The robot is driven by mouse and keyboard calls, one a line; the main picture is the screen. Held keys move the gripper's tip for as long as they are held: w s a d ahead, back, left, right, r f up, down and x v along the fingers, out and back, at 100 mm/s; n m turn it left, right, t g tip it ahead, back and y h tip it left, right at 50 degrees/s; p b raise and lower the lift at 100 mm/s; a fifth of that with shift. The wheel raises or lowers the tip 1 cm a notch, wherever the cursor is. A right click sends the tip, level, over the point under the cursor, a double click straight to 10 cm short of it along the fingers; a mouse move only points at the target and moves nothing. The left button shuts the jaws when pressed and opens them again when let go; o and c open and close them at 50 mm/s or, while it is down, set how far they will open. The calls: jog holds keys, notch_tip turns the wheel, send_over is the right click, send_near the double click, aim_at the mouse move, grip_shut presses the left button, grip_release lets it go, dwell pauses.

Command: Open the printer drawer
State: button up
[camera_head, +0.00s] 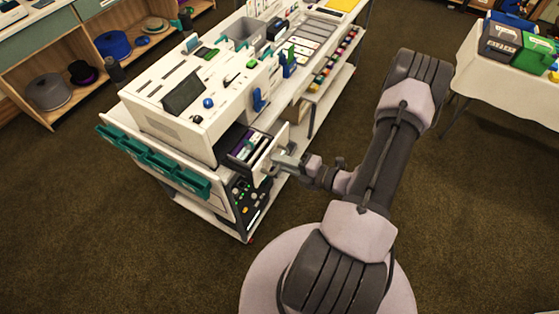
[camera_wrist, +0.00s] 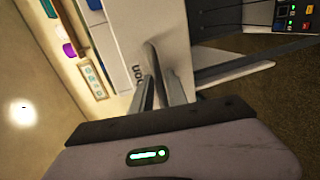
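The printer (camera_head: 160,110) is a white box on a white cart. Its drawer (camera_head: 268,150) stands pulled out from the side facing my arm, with dark and purple items visible inside. My gripper (camera_head: 280,161) is at the outer face of the drawer front. In the wrist view, the white drawer front (camera_wrist: 172,38) has dark lettering and a grey handle (camera_wrist: 152,58). My gripper's two fingers (camera_wrist: 161,93) are on either side of this handle and appear closed on it. The handle's lower part is hidden between the fingers.
A teal-edged rack (camera_head: 150,160) and a panel of knobs (camera_head: 248,200) are on the cart's near side. Tools and bins cover the cart top. A cloth-covered table (camera_head: 500,75) stands at right, wooden shelves (camera_head: 40,75) at left. Brown floor is clear around the cart's near end.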

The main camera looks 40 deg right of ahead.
dwell(0.3)
jog(key=p+v, duration=0.2)
jog(key=v, duration=1.5)
jog(key=shift+s+p, duration=0.25)
jog(key=shift+p, duration=0.15)
